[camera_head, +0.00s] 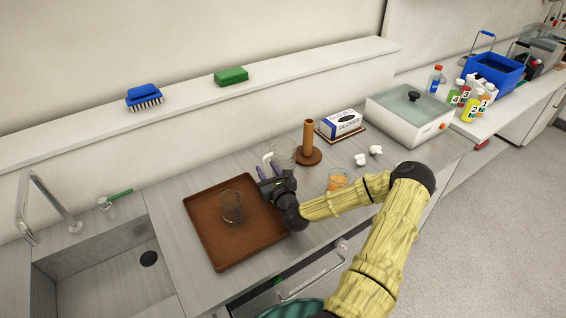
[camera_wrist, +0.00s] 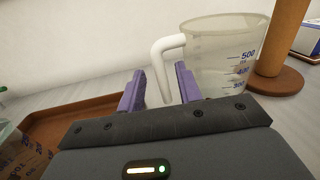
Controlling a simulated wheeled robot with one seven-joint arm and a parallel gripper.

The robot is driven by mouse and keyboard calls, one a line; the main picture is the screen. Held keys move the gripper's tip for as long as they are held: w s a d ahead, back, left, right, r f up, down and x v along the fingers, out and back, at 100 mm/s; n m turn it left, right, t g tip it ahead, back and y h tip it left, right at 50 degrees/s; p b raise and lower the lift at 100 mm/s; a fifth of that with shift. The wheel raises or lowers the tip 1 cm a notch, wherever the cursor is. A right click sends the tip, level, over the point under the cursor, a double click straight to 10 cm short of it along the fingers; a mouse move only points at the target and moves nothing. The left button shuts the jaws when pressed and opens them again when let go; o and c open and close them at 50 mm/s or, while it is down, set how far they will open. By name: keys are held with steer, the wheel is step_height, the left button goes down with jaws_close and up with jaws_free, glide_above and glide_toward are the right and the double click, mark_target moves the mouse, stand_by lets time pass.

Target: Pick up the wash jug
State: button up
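The wash jug (camera_head: 284,155) is a clear jug with a white handle, standing upright on the grey counter behind the brown tray. In the wrist view the jug (camera_wrist: 222,62) fills the upper right, with dark volume marks on its side. Its white handle (camera_wrist: 159,58) points left. My gripper (camera_head: 268,170) is at the handle side of the jug. In the wrist view my gripper (camera_wrist: 160,88) is open, with the handle's lower part showing between its two purple fingers. I cannot tell whether either finger touches the handle.
The brown tray (camera_head: 208,246) holds a glass beaker (camera_head: 232,207). A wooden post on a round base (camera_head: 308,142) stands close right of the jug. An orange-filled glass (camera_head: 338,180), white crumpled pieces (camera_head: 362,159) and a glove box (camera_head: 341,122) are further right. A sink (camera_head: 110,275) is left.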

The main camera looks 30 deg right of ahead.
steer(key=shift+w+d, duration=0.1)
steer(key=shift+w, duration=1.25)
jaws_close()
